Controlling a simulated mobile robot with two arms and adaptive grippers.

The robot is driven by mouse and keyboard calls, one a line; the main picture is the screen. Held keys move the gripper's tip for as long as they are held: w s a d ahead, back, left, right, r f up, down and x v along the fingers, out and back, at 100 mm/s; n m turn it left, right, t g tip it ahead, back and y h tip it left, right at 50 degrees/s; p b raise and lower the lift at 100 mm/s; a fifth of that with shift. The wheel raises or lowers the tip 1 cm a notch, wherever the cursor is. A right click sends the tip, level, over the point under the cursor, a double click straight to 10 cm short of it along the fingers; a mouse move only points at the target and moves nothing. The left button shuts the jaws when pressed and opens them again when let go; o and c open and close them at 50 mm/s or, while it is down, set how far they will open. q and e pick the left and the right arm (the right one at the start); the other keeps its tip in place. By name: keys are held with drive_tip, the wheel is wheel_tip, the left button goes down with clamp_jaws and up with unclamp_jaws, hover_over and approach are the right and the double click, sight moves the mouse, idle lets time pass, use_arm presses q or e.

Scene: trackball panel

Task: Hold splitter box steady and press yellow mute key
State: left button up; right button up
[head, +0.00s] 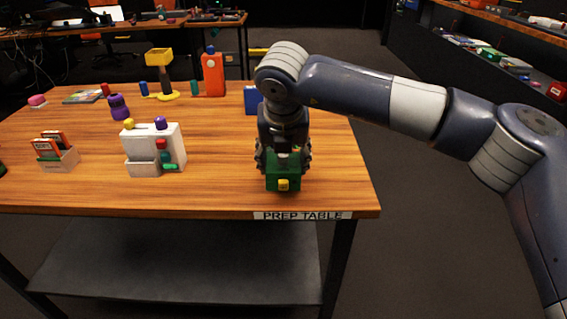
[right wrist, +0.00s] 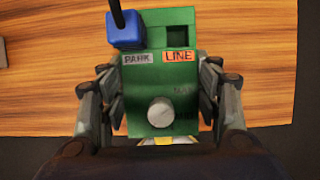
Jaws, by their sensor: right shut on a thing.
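The green splitter box (head: 272,184) stands near the front edge of the prep table, with the yellow mute key (head: 284,185) on its front face. My right gripper (head: 283,160) comes down from above and is shut on the box, a finger on each side. In the right wrist view the box top (right wrist: 142,95) shows PARK and LINE labels, a grey knob and an empty square recess above LINE. A blue plug (right wrist: 125,30) with a black cable sits above PARK. A sliver of yellow (right wrist: 163,141) shows below the knob. My left gripper is not in view.
A white panel (head: 140,147) with coloured buttons and a card holder (head: 60,157) stand to the left on the table (head: 215,180). An orange-red device (head: 213,75), a yellow stand and a blue block (head: 253,100) are farther back. The wood between panel and box is clear.

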drive_tip(key=shift+w+f, duration=0.15)
drive_tip(key=shift+w, duration=0.55)
drive_tip(key=shift+w+f, duration=0.15)
drive_tip(key=shift+w, duration=0.5)
drive_tip(key=shift+w+f, duration=0.25)
drive_tip(key=shift+w, duration=0.7)
drive_tip(key=shift+w+f+p, duration=0.15)
drive_tip(key=shift+w+p, duration=0.25)
drive_tip(key=shift+w, duration=0.3)
drive_tip(key=shift+w+f, duration=0.2)
drive_tip(key=shift+w, duration=0.3)
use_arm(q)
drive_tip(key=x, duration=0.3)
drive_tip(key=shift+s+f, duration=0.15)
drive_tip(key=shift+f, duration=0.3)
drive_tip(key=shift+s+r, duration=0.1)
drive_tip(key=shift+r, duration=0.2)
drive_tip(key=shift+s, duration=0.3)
use_arm(e)
drive_tip(key=shift+f, duration=0.15)
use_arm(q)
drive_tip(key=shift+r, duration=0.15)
